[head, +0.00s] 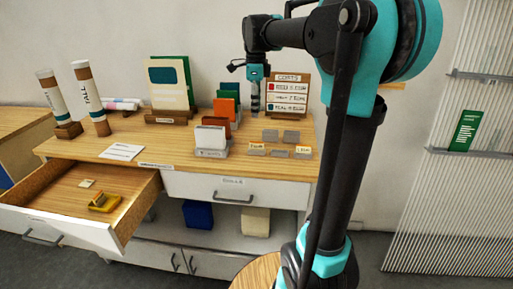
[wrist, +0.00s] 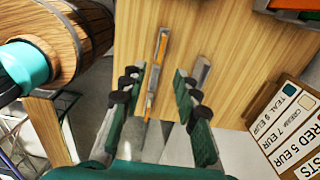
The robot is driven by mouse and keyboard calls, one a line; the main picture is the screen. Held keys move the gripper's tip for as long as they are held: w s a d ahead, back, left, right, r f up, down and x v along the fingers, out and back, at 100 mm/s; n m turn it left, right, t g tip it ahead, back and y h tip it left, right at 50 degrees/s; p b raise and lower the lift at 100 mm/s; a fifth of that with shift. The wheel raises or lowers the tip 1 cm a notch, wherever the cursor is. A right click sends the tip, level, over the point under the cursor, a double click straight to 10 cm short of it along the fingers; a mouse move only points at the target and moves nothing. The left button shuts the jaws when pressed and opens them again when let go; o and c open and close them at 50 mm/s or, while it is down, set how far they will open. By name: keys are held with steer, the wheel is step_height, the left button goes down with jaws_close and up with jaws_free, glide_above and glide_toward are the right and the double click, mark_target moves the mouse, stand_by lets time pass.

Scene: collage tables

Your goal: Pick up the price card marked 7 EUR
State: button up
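Small pale price cards stand in grey holders at the front right of the table in the head view: a left one (head: 257,147) and a right one (head: 303,150). Their print is too small to read surely. A small pale card (head: 87,183) lies in the open drawer (head: 140,215); no marking on it is legible. I cannot tell which card is marked 7 EUR. My gripper (head: 255,107) points down over the back of the table, beside the price board (head: 287,92). In the wrist view my gripper (wrist: 168,76) has its fingers apart, with nothing held between them.
A yellow object (head: 104,202) lies in the drawer, which juts out at front left. White (head: 210,138) and coloured upright cards (head: 228,100) stand mid-table. Two tall tubes (head: 88,95) stand at left. A thin orange-and-grey object (wrist: 155,75) lies below my fingers.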

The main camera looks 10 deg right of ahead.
mark_target(257, 142)
step_height(257, 142, down, 14)
steer(key=shift+w+d+f, duration=0.1)
steer(key=shift+d+f, duration=0.05)
steer(key=shift+f, duration=0.1)
stand_by(0.4)
steer(key=shift+c, duration=0.2)
jaws_close()
